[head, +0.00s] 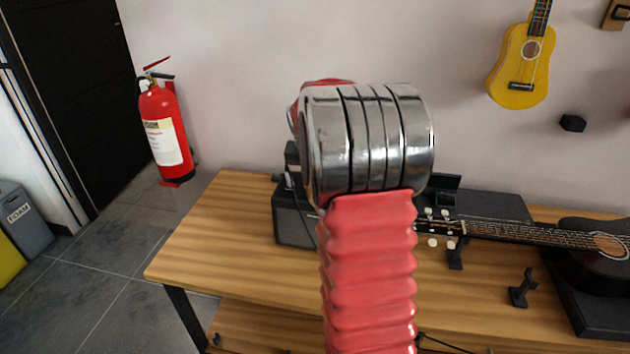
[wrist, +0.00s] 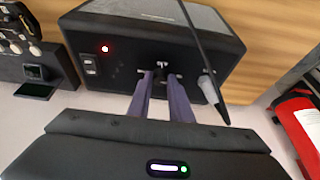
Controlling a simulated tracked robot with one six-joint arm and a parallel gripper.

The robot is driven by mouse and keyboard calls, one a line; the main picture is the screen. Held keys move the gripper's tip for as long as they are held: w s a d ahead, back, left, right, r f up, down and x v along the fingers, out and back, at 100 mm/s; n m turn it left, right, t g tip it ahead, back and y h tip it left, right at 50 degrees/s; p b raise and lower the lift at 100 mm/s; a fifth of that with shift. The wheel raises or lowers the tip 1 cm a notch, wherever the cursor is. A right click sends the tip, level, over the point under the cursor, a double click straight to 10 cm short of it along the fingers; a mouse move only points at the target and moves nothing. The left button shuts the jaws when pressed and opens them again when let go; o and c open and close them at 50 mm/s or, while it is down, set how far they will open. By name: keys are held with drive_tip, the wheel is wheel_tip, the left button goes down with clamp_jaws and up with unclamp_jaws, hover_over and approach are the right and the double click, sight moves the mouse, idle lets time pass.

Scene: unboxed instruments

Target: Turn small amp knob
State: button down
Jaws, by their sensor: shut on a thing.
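The small amp (wrist: 130,35) is a dark box with a grey grille, a glowing red light and two small switches on its panel. In the head view the amp (head: 292,224) stands on the wooden table, partly hidden behind my arm. My gripper (wrist: 161,74) reaches the amp panel with two purple-grey fingers. They are shut on a small knob (wrist: 162,65), which is mostly hidden between the tips. In the head view my arm hides the fingers.
A black cable with a grey plug (wrist: 207,84) runs to the amp beside my right finger. An acoustic guitar (head: 600,243) lies right on the table (head: 215,245). A ukulele (head: 521,62) hangs on the wall. A fire extinguisher (head: 164,130) is at left.

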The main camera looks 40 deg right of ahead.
drive_tip(key=c, duration=1.6)
unclamp_jaws()
drive_tip(key=v, duration=1.3)
drive_tip(key=shift+a+r, duration=0.15)
drive_tip(key=shift+r, duration=0.15)
drive_tip(key=shift+s, duration=0.15)
